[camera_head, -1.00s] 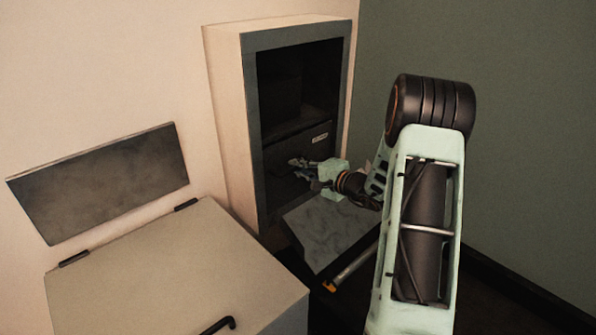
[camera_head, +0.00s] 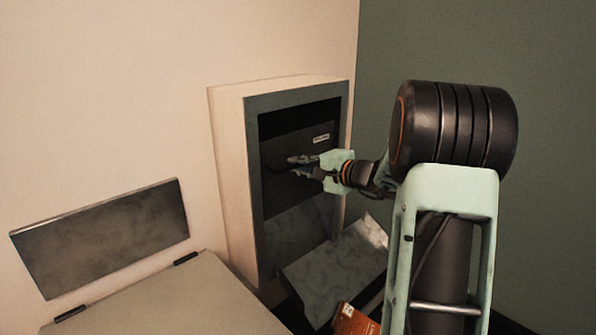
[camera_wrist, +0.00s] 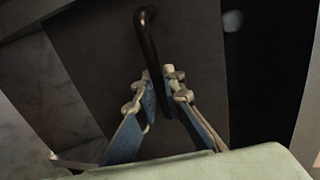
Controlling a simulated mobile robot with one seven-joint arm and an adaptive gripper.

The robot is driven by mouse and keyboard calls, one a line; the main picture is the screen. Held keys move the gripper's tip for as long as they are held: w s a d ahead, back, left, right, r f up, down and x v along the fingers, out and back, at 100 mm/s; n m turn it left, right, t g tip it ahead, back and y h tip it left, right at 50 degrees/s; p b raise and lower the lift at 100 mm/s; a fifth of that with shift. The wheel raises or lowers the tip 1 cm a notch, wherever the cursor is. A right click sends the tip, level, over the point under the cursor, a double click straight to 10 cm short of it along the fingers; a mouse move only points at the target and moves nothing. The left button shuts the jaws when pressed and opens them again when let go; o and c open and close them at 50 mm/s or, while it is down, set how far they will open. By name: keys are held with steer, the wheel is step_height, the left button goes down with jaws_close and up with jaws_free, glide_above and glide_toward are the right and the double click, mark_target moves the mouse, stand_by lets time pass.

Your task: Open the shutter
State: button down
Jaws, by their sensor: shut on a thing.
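The shutter (camera_head: 290,147) is a dark panel with a small pale label in the grey-framed opening of a wall cabinet (camera_head: 228,180). It stands high in the opening, with a narrow black gap above and a grey mottled surface showing below. My gripper (camera_head: 298,167) is at the front of the shutter. In the wrist view its blue-padded fingers (camera_wrist: 158,95) are shut on a black bar handle (camera_wrist: 147,35) that stands out from the dark panel (camera_wrist: 100,50). The lower part of the handle is between the fingers.
A tilted grey mottled slab (camera_head: 335,265) sits below the opening, with an orange object (camera_head: 352,320) near it. A pale lidded box (camera_head: 175,300) is at the lower left, below a dark wall panel (camera_head: 105,235). A green wall (camera_head: 540,150) is at the right.

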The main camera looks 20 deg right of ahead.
steer(key=shift+w+r, duration=0.1)
steer(key=shift+r, duration=0.3)
steer(key=c, duration=2)
jaws_free()
steer(key=shift+s+d+f, duration=0.1)
steer(key=shift+s, duration=0.1)
steer(key=v, duration=1.1)
steer(key=shift+s+d, duration=0.15)
steer(key=shift+s, duration=0.2)
